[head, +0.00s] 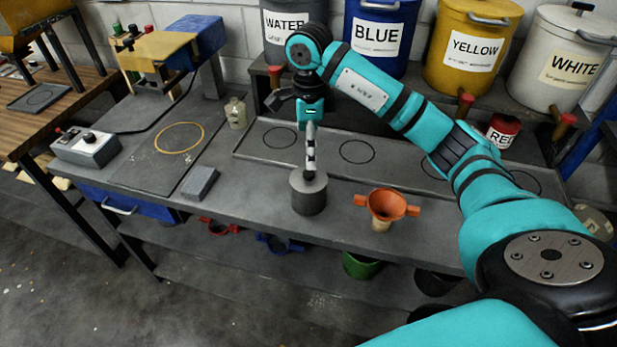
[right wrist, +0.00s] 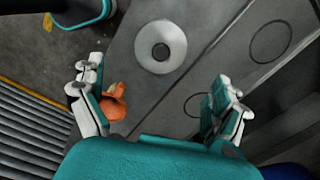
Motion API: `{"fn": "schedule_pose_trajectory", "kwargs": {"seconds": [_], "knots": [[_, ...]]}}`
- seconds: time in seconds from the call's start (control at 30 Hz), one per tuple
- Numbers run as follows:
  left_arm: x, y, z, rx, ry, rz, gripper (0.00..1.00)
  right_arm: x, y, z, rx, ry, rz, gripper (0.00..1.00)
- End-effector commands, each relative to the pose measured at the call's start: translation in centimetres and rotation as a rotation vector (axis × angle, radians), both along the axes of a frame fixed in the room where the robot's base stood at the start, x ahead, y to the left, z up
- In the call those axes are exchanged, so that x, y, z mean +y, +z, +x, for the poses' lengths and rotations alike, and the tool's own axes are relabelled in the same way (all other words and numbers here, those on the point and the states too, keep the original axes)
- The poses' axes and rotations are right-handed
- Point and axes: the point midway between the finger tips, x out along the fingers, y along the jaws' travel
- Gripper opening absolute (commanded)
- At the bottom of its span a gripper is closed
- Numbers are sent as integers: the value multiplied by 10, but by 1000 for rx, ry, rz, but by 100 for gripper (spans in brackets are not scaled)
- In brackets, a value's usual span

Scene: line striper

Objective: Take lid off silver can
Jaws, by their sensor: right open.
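The silver can (head: 308,197) is a short grey cylinder standing upright near the front edge of the grey workbench. In the right wrist view its round top (right wrist: 178,38) shows as a pale disc with a dark centre, ahead of the fingers. My right gripper (head: 310,172) points down over the can in the head view, its fingertips overlapping the can's top edge in the picture. In the right wrist view my right gripper (right wrist: 160,78) is open with nothing between its fingers. I cannot tell how far the fingertips are from the lid. My left gripper is not in view.
An orange funnel (head: 386,204) stands right of the can. A grey tray (head: 318,147) with ring marks lies behind it. A grey block (head: 200,182) and small beige bottle (head: 236,113) are to the left. Labelled paint buckets, including yellow (head: 470,49), line the back shelf.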

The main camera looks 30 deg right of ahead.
Motion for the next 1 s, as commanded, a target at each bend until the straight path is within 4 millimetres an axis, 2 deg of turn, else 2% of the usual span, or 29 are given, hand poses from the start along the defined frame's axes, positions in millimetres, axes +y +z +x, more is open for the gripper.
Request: {"fn": "schedule_pose_trajectory", "kwargs": {"seconds": [0.03,0.2,0.37,0.47,0.57,0.7,1.0], "knots": [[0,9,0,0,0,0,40,0,-8,-1,6,-1,0,100],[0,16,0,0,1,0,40,0,-34,0,3,0,1,100],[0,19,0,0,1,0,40,1,-45,0,1,0,2,100],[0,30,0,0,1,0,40,1,-54,0,4,1,3,100],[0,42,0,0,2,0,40,2,-68,0,5,-1,3,100],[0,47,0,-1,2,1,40,1,-89,1,1,-1,2,100],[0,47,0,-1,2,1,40,1,-96,2,-2,1,1,100]]}}
